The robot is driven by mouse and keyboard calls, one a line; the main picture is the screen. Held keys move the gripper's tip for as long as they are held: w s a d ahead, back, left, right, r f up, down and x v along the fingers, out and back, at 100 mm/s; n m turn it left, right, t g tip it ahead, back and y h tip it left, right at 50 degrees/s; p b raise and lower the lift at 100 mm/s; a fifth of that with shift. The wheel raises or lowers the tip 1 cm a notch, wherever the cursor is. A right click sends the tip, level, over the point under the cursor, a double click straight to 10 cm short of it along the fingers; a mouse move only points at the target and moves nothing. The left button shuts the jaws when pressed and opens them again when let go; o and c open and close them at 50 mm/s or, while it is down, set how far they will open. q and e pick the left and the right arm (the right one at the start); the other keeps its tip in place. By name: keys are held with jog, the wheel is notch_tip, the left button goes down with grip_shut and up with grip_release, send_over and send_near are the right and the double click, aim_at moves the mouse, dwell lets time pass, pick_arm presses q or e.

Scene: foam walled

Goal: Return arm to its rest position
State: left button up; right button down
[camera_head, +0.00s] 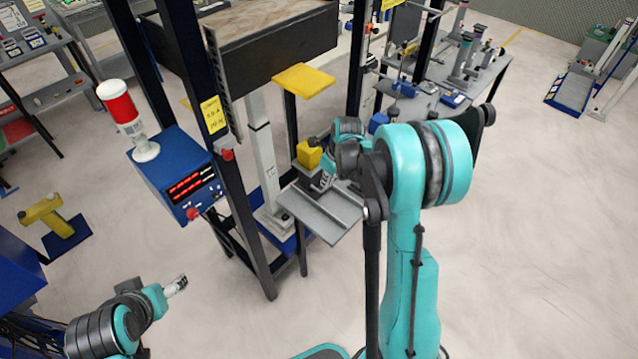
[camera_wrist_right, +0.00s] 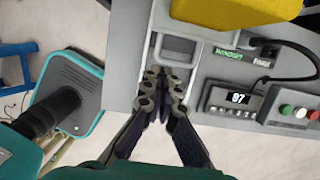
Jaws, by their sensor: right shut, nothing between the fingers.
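My right arm (camera_head: 405,240) reaches forward, its teal links filling the centre right of the head view. Its gripper (camera_wrist_right: 163,82) is shut and empty in the wrist view, fingertips together over a grey panel (camera_wrist_right: 120,65) beside a recessed slot. In the head view the right gripper is small and partly hidden by the wrist, near a yellow block (camera_head: 309,155) above a grey shelf (camera_head: 312,214). My left arm (camera_head: 105,330) is at the lower left of the head view. Its gripper (camera_head: 177,286) is small, and its finger opening is unclear.
A blue box with red displays (camera_head: 185,188) and a red-and-white lamp (camera_head: 120,105) stand left of the dark post. The grey panel carries a display (camera_wrist_right: 237,98) and buttons (camera_wrist_right: 286,110). A yellow plate (camera_head: 304,79) sits above the shelf.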

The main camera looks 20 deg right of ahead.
pick_arm(q)
jog(key=shift+w+d+r+p, duration=0.2)
jog(key=shift+r+p, duration=0.15)
jog(key=shift+r, duration=0.15)
jog(key=shift+w+d+r+p, duration=0.1)
jog(key=shift+w+r+p, duration=0.1)
jog(key=shift+r+p, duration=0.2)
pick_arm(e)
jog(key=v, duration=0.6)
jog(key=shift+w+d, duration=0.15)
jog(key=shift+d, duration=0.2)
jog(key=s+a+r+n+t+h+b, duration=0.1)
jog(key=s+a+r+n+b, duration=0.1)
jog(key=s+a+r+n, duration=0.35)
jog(key=s+a+r+n+t+b, duration=0.1)
jog(key=s+a+r+n, duration=0.15)
jog(key=s+n, duration=0.6)
pick_arm(q)
notch_tip(320, 180, down, 5)
jog(key=shift+r+b, duration=0.15)
jog(key=shift+b, duration=0.8)
pick_arm(e)
jog(key=s+a+f+n+t, duration=0.2)
jog(key=s+a+n, duration=0.3)
jog(key=n, duration=1.2)
jog(key=shift+s+f+t, duration=0.3)
jog(key=shift+s, duration=0.55)
jog(key=shift+d, duration=0.1)
